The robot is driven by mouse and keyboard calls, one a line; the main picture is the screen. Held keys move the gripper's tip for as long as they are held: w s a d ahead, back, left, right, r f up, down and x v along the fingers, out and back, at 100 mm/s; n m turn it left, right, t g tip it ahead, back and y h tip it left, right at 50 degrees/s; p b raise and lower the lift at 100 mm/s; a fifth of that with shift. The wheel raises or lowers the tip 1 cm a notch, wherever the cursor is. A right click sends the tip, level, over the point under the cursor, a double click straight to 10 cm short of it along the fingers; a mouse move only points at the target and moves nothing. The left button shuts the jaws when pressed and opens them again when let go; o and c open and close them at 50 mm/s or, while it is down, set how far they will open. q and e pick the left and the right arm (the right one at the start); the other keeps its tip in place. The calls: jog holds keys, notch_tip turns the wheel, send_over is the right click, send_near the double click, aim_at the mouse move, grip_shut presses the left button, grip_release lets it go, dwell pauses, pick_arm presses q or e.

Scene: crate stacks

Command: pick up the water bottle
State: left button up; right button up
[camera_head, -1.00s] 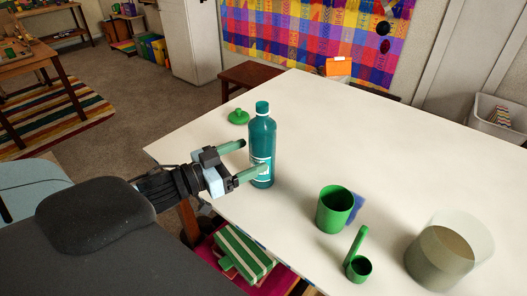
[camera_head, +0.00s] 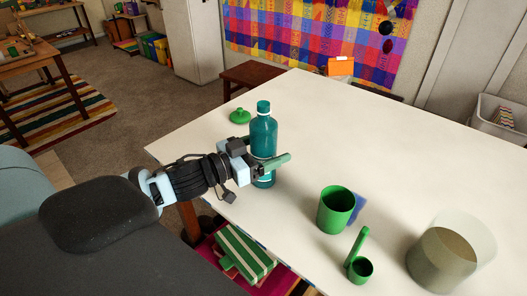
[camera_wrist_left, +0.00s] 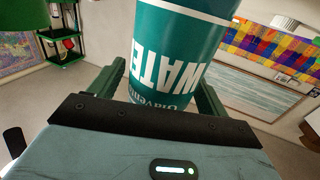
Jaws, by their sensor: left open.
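The teal water bottle (camera_head: 263,136) stands upright near the left edge of the white table (camera_head: 330,110). My left gripper (camera_head: 266,153) is open at the bottle's lower half, with one green finger showing in front of it and the other mostly hidden. In the left wrist view the bottle (camera_wrist_left: 175,50), with white "WATER" lettering, stands between the two open fingers (camera_wrist_left: 160,88). I cannot tell whether either finger touches it. My right gripper is not in view.
A green lid-like piece (camera_head: 240,116) lies behind the bottle. A green cup (camera_head: 336,210), a green ladle-like scoop (camera_head: 358,262) and a translucent container (camera_head: 445,258) stand to the right.

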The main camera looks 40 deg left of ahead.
pick_arm(q)
jog(key=shift+w+d, duration=0.15)
jog(key=shift+w, duration=0.25)
jog(key=c, duration=1.3)
jog(key=shift+r, duration=0.1)
